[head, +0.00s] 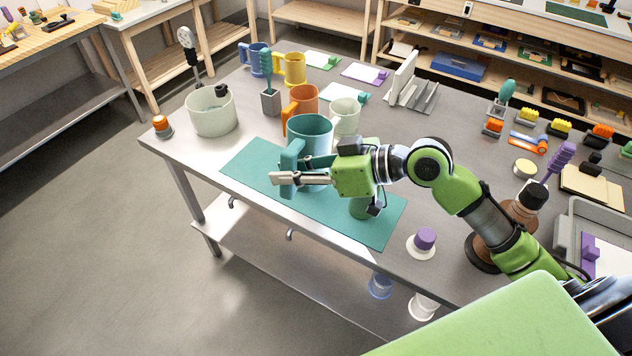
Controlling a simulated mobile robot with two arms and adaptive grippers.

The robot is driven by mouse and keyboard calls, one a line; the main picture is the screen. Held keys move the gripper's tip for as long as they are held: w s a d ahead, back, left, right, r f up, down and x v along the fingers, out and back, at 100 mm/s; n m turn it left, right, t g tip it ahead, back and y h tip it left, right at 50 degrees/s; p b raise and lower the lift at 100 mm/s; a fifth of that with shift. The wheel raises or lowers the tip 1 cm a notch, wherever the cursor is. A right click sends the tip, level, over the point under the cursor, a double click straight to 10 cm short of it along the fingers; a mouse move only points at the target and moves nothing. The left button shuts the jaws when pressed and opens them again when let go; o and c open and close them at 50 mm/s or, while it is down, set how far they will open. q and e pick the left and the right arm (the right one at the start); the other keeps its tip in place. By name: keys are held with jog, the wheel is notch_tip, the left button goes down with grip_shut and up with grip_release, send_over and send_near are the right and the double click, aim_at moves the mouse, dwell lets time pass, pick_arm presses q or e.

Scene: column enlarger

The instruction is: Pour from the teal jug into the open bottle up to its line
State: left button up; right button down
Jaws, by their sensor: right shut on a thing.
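The teal jug (311,128) is over the teal mat (250,165), near the table's front edge, and looks upright. My right gripper (272,180) is shut on the jug's handle (291,158), which faces the front of the table. The gripper and arm hide the lower part of the jug, so I cannot tell whether it touches the mat. I cannot clearly make out the open bottle. A green rounded shape (361,208) shows under the gripper; I cannot tell what it is. My left gripper is not in view.
Orange (303,98), pale green (345,116), yellow (292,67) and blue jugs (252,58) stand behind. A pale pot (212,112) stands left. A purple-knobbed white disc (423,243) lies right of the mat. A black-capped brown bottle (524,208) stands beside my arm.

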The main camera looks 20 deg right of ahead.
pick_arm(q)
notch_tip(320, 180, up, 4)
jog(key=p, duration=0.4)
pick_arm(e)
jog(key=w+a+r+m+t, duration=0.1)
jog(key=w+a+r+m, duration=0.25)
jog(key=w, duration=0.45)
jog(key=shift+f+b, duration=2.1)
jog(key=shift+f, duration=0.45)
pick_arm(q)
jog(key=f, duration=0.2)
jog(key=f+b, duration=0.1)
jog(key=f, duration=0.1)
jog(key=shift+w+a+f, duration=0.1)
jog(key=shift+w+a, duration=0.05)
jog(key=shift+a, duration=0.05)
pick_arm(e)
jog(key=r, duration=0.1)
jog(key=w+r+m, duration=0.1)
jog(key=r, duration=0.1)
jog(key=r+m+y, duration=0.1)
jog(key=shift+w+d+r+m, duration=0.15)
jog(key=shift+w+d+m, duration=0.1)
jog(key=shift+w, duration=0.1)
